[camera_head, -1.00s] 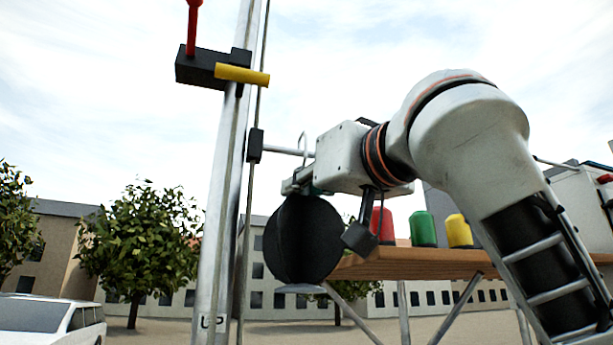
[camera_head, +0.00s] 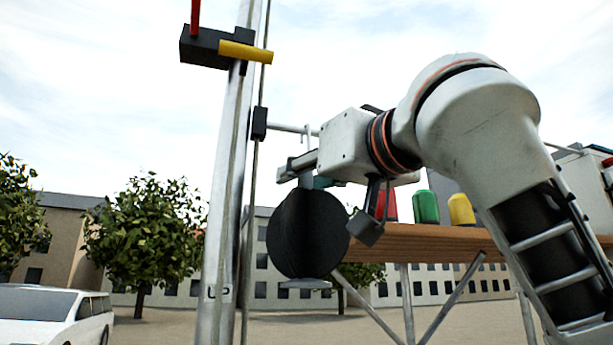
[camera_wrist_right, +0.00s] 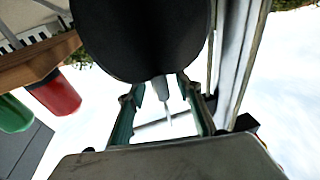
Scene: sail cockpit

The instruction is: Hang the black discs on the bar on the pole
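The black discs (camera_head: 307,233) are stacked on a grey hanger with a thin hook on top. They hang upright in the air beside the pole (camera_head: 232,170). The hook (camera_head: 308,136) crosses the bar (camera_head: 287,128) near its free end and appears to be over it; contact is too small to tell. My right gripper (camera_head: 308,168) is just below the bar, at the hanger's stem above the discs. In the right wrist view its fingers (camera_wrist_right: 160,88) stand apart on both sides of the stem, and the discs (camera_wrist_right: 145,35) fill the top. My left gripper is not in view.
A wooden table (camera_head: 420,240) stands behind on the right, with red (camera_head: 387,205), green (camera_head: 426,207) and yellow (camera_head: 461,209) objects on it. A black block with a yellow handle (camera_head: 246,52) is higher on the pole. The space left of the pole is clear.

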